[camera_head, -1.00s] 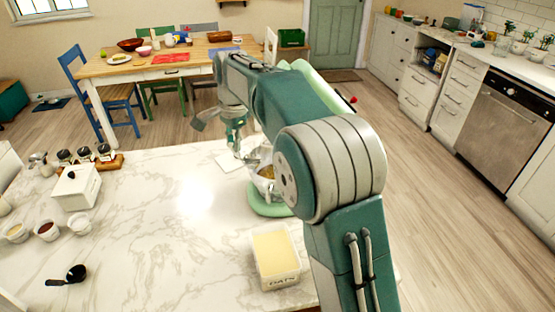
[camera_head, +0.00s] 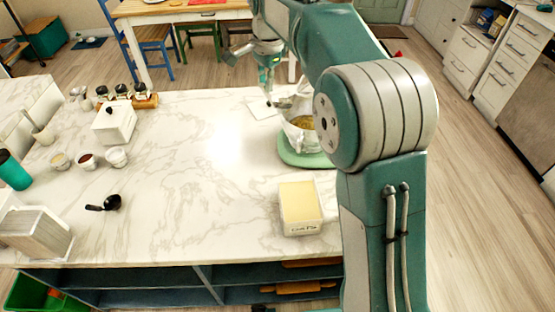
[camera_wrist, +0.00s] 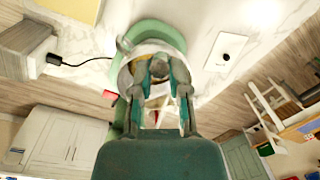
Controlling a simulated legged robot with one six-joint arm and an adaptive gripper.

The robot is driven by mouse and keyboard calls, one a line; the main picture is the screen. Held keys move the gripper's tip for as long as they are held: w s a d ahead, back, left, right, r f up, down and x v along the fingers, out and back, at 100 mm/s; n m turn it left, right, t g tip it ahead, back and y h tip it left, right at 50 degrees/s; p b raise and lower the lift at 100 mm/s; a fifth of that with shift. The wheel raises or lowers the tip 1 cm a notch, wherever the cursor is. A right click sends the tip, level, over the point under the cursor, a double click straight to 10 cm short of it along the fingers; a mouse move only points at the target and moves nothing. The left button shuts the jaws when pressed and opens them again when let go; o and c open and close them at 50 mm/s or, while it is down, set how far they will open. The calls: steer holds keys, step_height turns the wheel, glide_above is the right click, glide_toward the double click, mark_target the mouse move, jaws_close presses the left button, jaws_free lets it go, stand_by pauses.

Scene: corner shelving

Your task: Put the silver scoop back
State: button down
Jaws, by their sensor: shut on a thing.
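My gripper (camera_head: 270,92) is shut, with its fingers pointing down above the far right of the marble counter, beside the mixer bowl. In the wrist view my gripper (camera_wrist: 160,72) has a small grey metallic piece between its fingertips, which looks like the silver scoop (camera_wrist: 160,60). In the head view the scoop (camera_head: 284,102) shows only as a small grey shape by the fingertips, near the bowl's rim. Its full shape is hidden. The metal bowl (camera_head: 291,128) stands on a green mixer base (camera_head: 296,158), partly hidden by my arm.
A tub of pale yellow contents (camera_head: 301,210) stands near the counter's front edge. The counter's middle is clear.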

steer(key=s+a+f+n+h, duration=0.1)
steer(key=s+a+f, duration=0.2)
steer(key=s+f, duration=0.3)
steer(key=s+a+f+n, duration=0.1)
steer(key=s+a+f, duration=0.25)
steer(key=s, duration=0.45)
step_height(320, 180, down, 10)
steer(key=shift+d+f, duration=0.25)
steer(key=shift+s, duration=0.1)
steer(key=c, duration=0.6)
jaws_free()
steer(key=shift+f, duration=0.1)
